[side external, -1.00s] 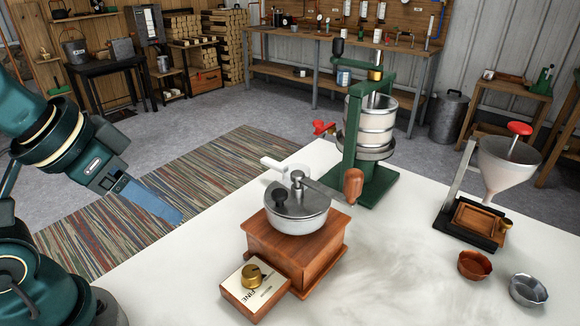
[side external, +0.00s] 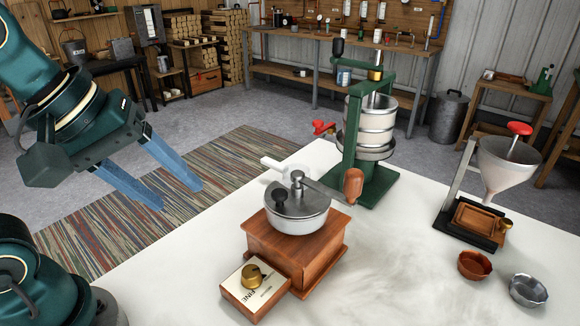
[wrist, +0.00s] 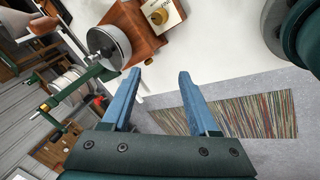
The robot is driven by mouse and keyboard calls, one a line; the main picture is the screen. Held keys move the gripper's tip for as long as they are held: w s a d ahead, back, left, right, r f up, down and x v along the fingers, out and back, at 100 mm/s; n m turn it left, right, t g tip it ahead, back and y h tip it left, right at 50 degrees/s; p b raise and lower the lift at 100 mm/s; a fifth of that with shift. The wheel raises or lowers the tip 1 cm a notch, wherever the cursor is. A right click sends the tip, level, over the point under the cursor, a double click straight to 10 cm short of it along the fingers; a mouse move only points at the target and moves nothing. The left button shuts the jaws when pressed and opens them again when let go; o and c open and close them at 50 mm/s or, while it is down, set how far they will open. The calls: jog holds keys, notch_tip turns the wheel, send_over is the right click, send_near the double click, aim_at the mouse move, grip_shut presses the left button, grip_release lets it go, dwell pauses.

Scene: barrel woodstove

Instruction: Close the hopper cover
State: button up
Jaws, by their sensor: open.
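A wooden grinder (side external: 297,248) stands on the white table. Its round metal hopper (side external: 297,222) sits on top, with a grey cover (side external: 303,205) bearing a black knob (side external: 280,196). I cannot tell how far the cover is open. A crank with a wooden handle (side external: 354,185) reaches right over the hopper. In the wrist view, the hopper (wrist: 108,46) is at upper left, seen with the grinder's wooden body (wrist: 132,22). My gripper (side external: 178,196) is open and empty, with two blue fingers, left of the grinder and apart from it. Its fingers also show in the wrist view (wrist: 159,74).
A green press (side external: 371,150) stands behind the grinder. A funnel stand (side external: 508,168), a brown bowl (side external: 475,265) and a grey bowl (side external: 528,290) are at right. A drawer with a brass knob (side external: 252,276) juts from the grinder's front. A striped rug (side external: 215,165) lies on the floor.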

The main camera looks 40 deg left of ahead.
jog(key=w+d+r+n+g+h, duration=0.1)
jog(key=w+d+r+n+h, duration=0.15)
jog(key=w+n, duration=0.6)
jog(key=n+g, duration=0.2)
jog(key=n, duration=0.5)
send_over(278, 192)
jog(key=s+a, duration=0.2)
notch_tip(278, 192, down, 2)
jog(key=shift+m, duration=0.25)
jog(key=shift+w+x, duration=0.1)
jog(key=shift+x, duration=1.05)
jog(key=shift+w+x, duration=0.15)
jog(key=shift+x, duration=1)
jog(key=shift+r, duration=0.1)
grip_shut()
